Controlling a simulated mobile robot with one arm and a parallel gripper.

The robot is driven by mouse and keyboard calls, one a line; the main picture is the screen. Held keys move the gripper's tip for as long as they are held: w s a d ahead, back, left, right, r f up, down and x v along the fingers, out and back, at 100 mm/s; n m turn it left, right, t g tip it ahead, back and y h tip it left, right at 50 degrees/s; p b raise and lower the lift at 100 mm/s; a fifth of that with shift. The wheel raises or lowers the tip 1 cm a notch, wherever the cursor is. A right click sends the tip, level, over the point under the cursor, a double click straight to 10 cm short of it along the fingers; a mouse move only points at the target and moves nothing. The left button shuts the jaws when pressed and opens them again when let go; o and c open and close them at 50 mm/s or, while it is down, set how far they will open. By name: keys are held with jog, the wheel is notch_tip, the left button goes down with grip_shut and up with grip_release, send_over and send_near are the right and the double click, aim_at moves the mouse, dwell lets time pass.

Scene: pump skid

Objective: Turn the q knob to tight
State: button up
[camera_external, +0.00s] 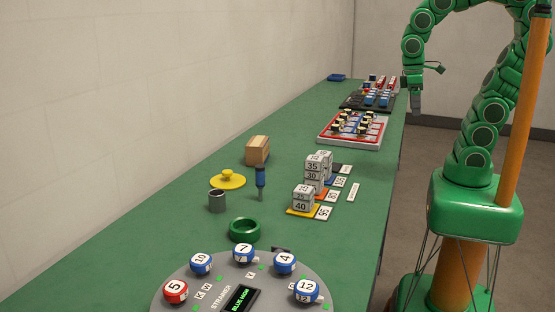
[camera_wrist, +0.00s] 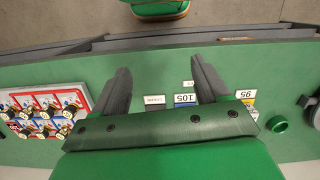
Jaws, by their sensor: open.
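I cannot make out a "q" or "tight" marking in either view. A white panel with red and blue squares and several dark, gold-topped knobs (camera_external: 341,131) lies on the far part of the green table. It also shows at the left of the wrist view, with knobs (camera_wrist: 61,130) along its lower side. In the external view my gripper (camera_external: 412,108) hangs at the right table edge, beside the panels and apart from them. In the wrist view my gripper (camera_wrist: 160,72) is open, its fingers wide apart with nothing between them; the knobs are left of it.
A grey round strainer panel (camera_external: 215,284) with red and blue numbered knobs is nearest. Numbered grey blocks (camera_external: 303,197), a green ring (camera_external: 244,230), a grey cup (camera_external: 217,202), a yellow lid (camera_external: 227,182) and a wooden block (camera_external: 257,150) stand mid-table. A dark panel (camera_external: 352,103) lies farther back.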

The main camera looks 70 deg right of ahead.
jog(key=w+a+r+n, duration=0.2)
jog(key=w+a, duration=0.3)
jog(key=w, duration=0.3)
jog(key=w+a+r+n, duration=0.1)
jog(key=w+a+n, duration=0.2)
jog(key=w+a, duration=0.35)
jog(key=w+a+n+t, duration=0.1)
jog(key=w+a+n, duration=0.3)
jog(key=w+a, duration=0.95)
jog(key=n, duration=1)
send_over(285, 258)
jog(key=shift+t, duration=0.3)
notch_tip(285, 258, down, 14)
jog(key=shift+d+r, duration=0.1)
jog(key=shift+d, duration=0.05)
jog(key=shift+a+f, duration=0.2)
jog(key=shift+f, duration=3.75)
